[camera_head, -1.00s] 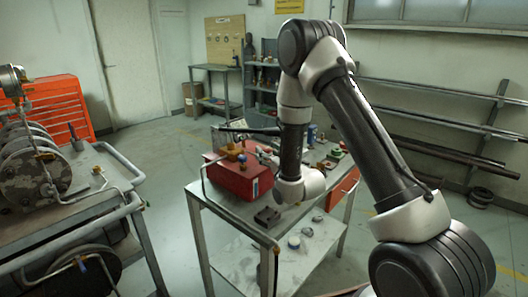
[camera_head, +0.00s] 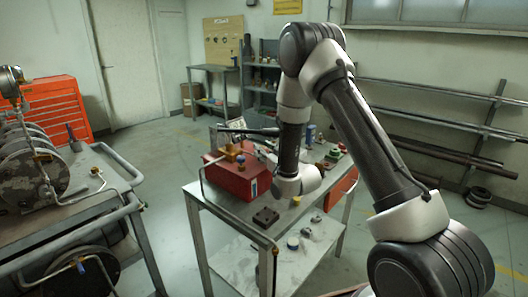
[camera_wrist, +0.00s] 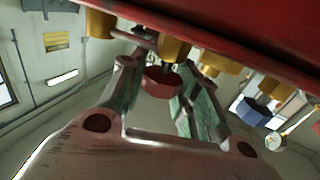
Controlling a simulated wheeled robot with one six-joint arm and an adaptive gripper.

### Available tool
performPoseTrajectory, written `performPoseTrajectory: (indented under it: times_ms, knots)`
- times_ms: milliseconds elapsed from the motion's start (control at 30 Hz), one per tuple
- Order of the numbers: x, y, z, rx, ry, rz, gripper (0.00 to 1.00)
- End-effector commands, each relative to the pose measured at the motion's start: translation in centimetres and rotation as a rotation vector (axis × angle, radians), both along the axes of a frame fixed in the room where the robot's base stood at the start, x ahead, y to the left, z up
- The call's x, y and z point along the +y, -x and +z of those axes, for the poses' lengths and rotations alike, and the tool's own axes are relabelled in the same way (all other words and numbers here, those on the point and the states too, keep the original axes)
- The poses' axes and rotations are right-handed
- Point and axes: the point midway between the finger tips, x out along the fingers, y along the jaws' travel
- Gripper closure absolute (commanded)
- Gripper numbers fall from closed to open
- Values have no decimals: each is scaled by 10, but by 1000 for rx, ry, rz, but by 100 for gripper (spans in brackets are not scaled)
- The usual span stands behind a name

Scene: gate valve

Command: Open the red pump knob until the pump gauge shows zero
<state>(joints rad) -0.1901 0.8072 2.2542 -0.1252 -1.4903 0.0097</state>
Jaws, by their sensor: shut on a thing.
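The red pump body (camera_head: 236,178) stands on the near grey table in the head view, with brass fittings and a blue knob (camera_head: 241,160) on top. In the wrist view its red side (camera_wrist: 255,22) fills the upper right. The red knob (camera_wrist: 162,82) sits on a brass fitting between the two green-padded fingers of my gripper (camera_wrist: 159,72), which is shut on it. The blue knob also shows in the wrist view (camera_wrist: 252,112). A small round dial (camera_wrist: 275,141), apparently the gauge, is at the right; its reading is too small to tell. In the head view my arm hides the red knob.
The near table (camera_head: 215,207) also bears a dark block (camera_head: 265,216) and small parts. A second cart (camera_head: 105,215) with a metal drum stands at the left. Pipe racks line the right wall. Floor between cart and table is clear.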

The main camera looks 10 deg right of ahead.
Motion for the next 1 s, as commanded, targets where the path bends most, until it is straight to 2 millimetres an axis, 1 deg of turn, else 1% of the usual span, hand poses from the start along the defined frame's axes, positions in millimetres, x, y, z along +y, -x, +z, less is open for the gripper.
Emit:
performPoseTrajectory:
  times_ms: [33, 200, 467, 500, 567, 600, 900, 1000]
  knots:
    - [-3, -1, 0, -1, 1, 20, 92]
    - [-1, 0, 1, -1, 1, 84, 92]
    - [0, 0, 1, -2, -1, 90, 92]
    - [0, 0, 1, -2, -1, 90, 65]
    - [0, 0, 1, -2, -1, 90, 54]
    - [0, 0, 1, -2, -1, 90, 46]
    - [-1, 1, 0, -1, 0, 89, 46]
    - [-4, 7, 0, -1, 0, 89, 46]
